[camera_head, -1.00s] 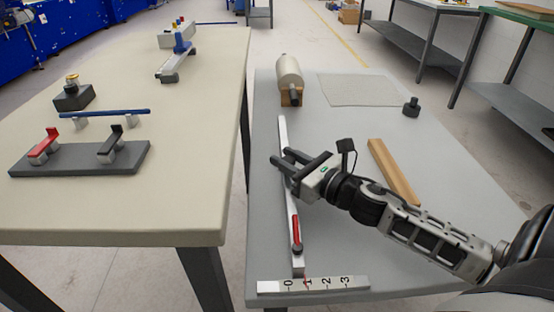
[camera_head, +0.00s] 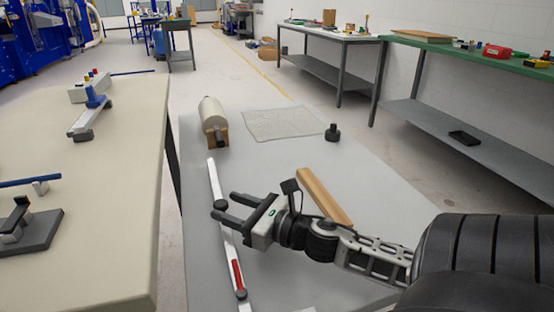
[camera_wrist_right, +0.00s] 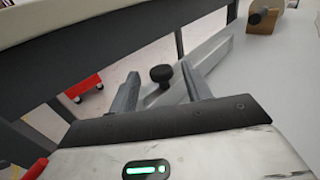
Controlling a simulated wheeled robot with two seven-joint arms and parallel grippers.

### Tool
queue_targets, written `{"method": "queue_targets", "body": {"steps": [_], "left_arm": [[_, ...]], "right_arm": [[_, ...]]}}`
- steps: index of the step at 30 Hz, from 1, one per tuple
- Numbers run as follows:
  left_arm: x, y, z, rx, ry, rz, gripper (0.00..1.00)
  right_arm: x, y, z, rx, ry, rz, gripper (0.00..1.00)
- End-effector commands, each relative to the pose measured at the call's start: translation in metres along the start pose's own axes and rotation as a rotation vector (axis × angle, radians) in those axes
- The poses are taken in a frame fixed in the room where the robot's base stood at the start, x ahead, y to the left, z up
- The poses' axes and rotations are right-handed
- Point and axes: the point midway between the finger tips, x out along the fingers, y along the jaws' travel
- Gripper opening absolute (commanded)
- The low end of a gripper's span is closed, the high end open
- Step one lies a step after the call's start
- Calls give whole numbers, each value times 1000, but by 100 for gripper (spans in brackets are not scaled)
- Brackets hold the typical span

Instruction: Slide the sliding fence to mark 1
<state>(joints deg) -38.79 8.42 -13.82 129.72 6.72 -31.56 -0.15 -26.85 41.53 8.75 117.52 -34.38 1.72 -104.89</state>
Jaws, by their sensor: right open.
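The sliding fence (camera_head: 216,182) is a long, thin pale bar lying lengthwise on the grey table. It has a round black knob (camera_head: 221,205) and a red handle (camera_head: 237,274) with a black end nearer to me. My right gripper (camera_head: 223,204) is open, its fingers reaching over the bar from the right. In the right wrist view the knob (camera_wrist_right: 161,74) shows between and just beyond the two open fingers (camera_wrist_right: 158,82). I cannot tell whether either finger touches it. The numbered scale is out of the head view, apart from perhaps a sliver at the bottom edge. My left gripper is not in view.
On the grey table (camera_head: 190,140), a wooden strip (camera_head: 325,197) lies right of my gripper. A cream cylinder (camera_head: 212,115) on a wooden block, a flat sheet (camera_head: 284,123) and a small black weight (camera_head: 332,133) stand farther back. A beige table (camera_head: 120,215) is at left.

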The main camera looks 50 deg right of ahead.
Motion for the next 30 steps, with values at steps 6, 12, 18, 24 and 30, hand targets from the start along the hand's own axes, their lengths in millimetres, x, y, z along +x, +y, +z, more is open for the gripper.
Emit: {"method": "queue_targets", "body": {"steps": [6, 12, 18, 24, 30], "left_arm": [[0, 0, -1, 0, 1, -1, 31], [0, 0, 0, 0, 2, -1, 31], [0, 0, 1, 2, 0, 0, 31], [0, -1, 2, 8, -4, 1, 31], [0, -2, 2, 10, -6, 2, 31]], "right_arm": [[-51, 0, -2, 5, 5, -4, 49], [-95, 0, -2, 5, 3, -5, 49], [-120, 0, -1, 2, 1, -3, 49], [-127, 0, 0, 1, 0, 0, 49], [-126, 0, 0, 1, 0, 0, 49]]}}
